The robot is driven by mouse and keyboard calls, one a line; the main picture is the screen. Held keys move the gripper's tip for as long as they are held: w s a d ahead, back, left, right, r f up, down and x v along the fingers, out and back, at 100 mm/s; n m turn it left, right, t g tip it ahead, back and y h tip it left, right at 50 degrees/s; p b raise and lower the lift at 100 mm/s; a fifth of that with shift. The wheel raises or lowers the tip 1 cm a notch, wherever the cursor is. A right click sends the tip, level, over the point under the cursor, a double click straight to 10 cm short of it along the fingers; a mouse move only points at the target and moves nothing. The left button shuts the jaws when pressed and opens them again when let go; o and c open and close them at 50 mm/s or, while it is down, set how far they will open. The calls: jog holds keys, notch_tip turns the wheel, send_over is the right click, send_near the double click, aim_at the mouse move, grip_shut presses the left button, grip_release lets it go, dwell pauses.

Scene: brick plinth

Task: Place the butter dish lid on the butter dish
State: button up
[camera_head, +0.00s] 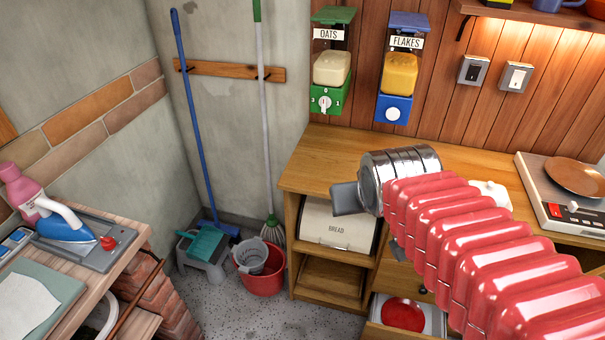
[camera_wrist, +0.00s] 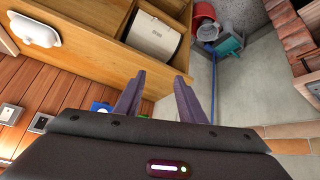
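A white ceramic piece (camera_head: 490,192) with a rounded top sits on the wooden counter, partly hidden behind my red arm in the head view. In the wrist view it is at the upper left (camera_wrist: 38,30), with a wider, rim-like lower edge. It looks like part of the butter dish, but I cannot tell whether it is lid, dish or both. My gripper (camera_wrist: 159,76) is open, with its two dark fingers apart and nothing between them. In the head view it is in front of the counter, left of the white piece and apart from it.
The wooden counter (camera_head: 330,150) has a bread bin (camera_head: 338,225) below. An open drawer (camera_head: 375,328) holds a red plate (camera_head: 404,314). A scale-like appliance (camera_head: 545,190) with a brown plate stands right. A red bucket (camera_head: 262,278) and mops stand in the corner. A brick-sided bench is left.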

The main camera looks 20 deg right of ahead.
jog(key=s+a+n+g+y, duration=0.1)
jog(key=s+a+y, duration=0.1)
jog(key=s+a, duration=0.5)
jog(key=shift+s+f+g, duration=0.3)
jog(key=shift+s+f, duration=0.1)
jog(key=shift+s, duration=0.2)
jog(key=shift+a, duration=0.1)
jog(key=shift+c, duration=0.6)
